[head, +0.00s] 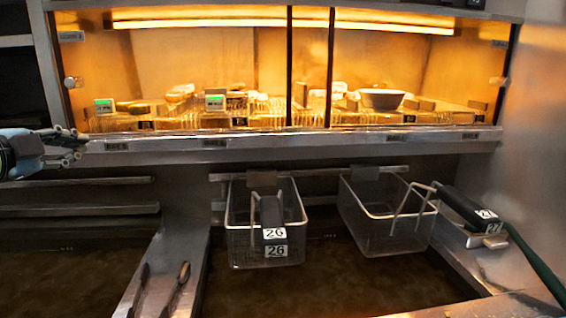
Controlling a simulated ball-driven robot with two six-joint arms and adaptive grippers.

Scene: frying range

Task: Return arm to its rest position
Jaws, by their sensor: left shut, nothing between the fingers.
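My left gripper (72,148) is at the left edge of the head view, with its arm coming in from the left. Its fingers point right and are shut with nothing between them. It is in front of the lower left corner of the lit cabinet, apart from the baskets and the tongs. My right gripper is not in view.
A fry basket (240,238) labelled 26 hangs at the middle, and a second basket (372,228) hangs tilted to its right. Tongs (170,290) lie on the metal divider at the lower left. A lit warming cabinet (210,62) with a bowl (381,99) spans the back.

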